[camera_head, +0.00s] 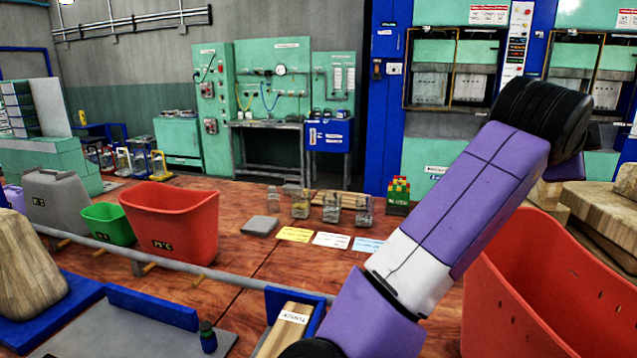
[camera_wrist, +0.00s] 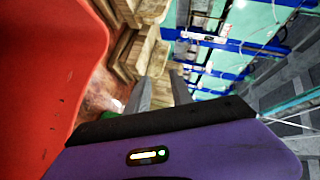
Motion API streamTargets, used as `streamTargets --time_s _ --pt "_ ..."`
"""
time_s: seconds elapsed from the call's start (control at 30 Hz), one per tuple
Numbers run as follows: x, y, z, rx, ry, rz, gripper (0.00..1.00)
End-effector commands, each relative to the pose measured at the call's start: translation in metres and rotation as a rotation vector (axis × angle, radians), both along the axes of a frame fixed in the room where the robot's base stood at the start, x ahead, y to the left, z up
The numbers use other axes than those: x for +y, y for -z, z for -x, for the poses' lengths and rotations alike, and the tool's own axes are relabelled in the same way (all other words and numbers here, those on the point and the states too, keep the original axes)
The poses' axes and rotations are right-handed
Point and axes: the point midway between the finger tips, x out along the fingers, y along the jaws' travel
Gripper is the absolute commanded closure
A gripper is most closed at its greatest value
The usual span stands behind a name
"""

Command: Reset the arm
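My arm, purple and white, crosses the right half of the head view, rising from the bottom middle to a black joint at the upper right. My gripper is not visible in the head view. In the wrist view my gripper (camera_wrist: 160,92) shows two grey fingers with a gap between them. Nothing is seen held in the gap. A red bin (camera_wrist: 40,70) stands close on the left of the fingers, and wooden blocks (camera_wrist: 150,50) lie beyond them.
A large red bin (camera_head: 550,300) stands at the right, partly behind my arm. A red bin (camera_head: 172,222), green bin (camera_head: 107,223) and grey bin (camera_head: 58,200) stand at left. Jars (camera_head: 300,205), coloured cards (camera_head: 331,240) and a grey plate (camera_head: 260,226) occupy the middle. Blue presses (camera_head: 384,120) stand behind.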

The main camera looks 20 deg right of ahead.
Motion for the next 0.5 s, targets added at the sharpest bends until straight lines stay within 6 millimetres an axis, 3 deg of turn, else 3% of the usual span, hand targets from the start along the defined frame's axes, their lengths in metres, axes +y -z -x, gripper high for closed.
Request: streamTargets --time_s 0.13,0.27,0.5 --pt "0.009 -0.018 -0.011 0.105 -0.066 0.307 0.73" --pt "0.029 -0.028 -0.021 0.187 -0.121 0.547 0.73" --pt "0.087 -0.017 -0.037 0.318 -0.230 0.934 0.73"
